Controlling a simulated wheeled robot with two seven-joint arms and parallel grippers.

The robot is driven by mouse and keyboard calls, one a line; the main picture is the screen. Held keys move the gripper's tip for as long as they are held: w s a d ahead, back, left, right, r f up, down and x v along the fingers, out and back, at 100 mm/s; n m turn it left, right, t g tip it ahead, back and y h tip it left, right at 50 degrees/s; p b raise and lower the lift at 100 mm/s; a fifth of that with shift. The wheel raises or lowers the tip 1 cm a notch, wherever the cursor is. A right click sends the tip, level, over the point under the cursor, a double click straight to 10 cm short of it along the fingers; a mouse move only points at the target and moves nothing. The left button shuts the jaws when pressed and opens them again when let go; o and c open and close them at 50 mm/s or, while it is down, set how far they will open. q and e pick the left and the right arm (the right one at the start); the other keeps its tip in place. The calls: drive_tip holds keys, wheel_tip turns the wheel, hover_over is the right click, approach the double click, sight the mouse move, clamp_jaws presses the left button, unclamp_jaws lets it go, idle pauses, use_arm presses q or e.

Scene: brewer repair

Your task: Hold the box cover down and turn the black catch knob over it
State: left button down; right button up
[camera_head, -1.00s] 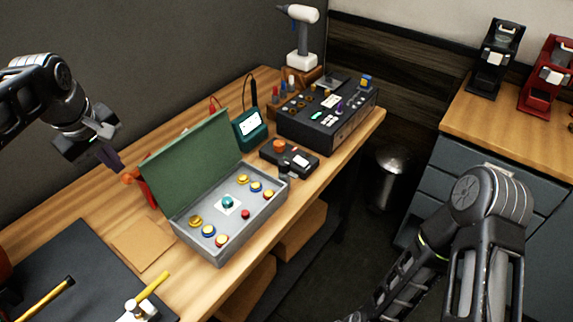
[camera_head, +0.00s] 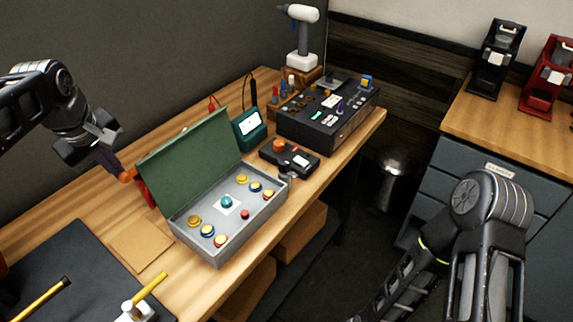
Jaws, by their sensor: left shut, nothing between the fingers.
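The grey box (camera_head: 212,258) stands on the wooden bench with its top open, showing several coloured buttons inside. Its green cover (camera_head: 188,163) is raised and leans back from the box's rear edge. A small black knob (camera_head: 285,170) is at the box's far right corner; I take it for the catch knob, and its turn is hard to tell. My left gripper (camera_head: 122,172) is shut and empty, left of the raised cover and apart from it, near an orange-tipped red item (camera_head: 143,187). My right arm shows at the lower right; its gripper is out of view.
A black device with an orange knob (camera_head: 289,158) lies just behind the box. A teal meter (camera_head: 250,130) and a dark parts case (camera_head: 325,115) stand farther back. A dark mat (camera_head: 65,260) and a brown card (camera_head: 141,243) lie at the left.

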use_arm(q)
drive_tip(key=shift+d, duration=0.1)
drive_tip(key=shift+s+d+f+b, duration=0.15)
drive_tip(key=shift+s+d+b, duration=0.3)
drive_tip(key=shift+d, duration=0.15)
drive_tip(key=shift+s+d+f+b, duration=0.1)
drive_tip(key=shift+s+d+b, duration=0.3)
drive_tip(key=shift+d, duration=0.2)
drive_tip(key=shift+s+d+b, duration=0.9)
drive_tip(key=shift+s+d, duration=0.4)
drive_tip(key=shift+d, duration=0.5)
wheel_tip(320, 180, up, 7)
drive_tip(key=p, duration=0.6)
hover_over(123, 175)
drive_tip(key=s+d, duration=0.2)
drive_tip(key=d, duration=0.2)
drive_tip(key=shift+s+a+f, duration=0.1)
drive_tip(key=shift+s+a, duration=0.1)
drive_tip(key=shift+a, duration=0.05)
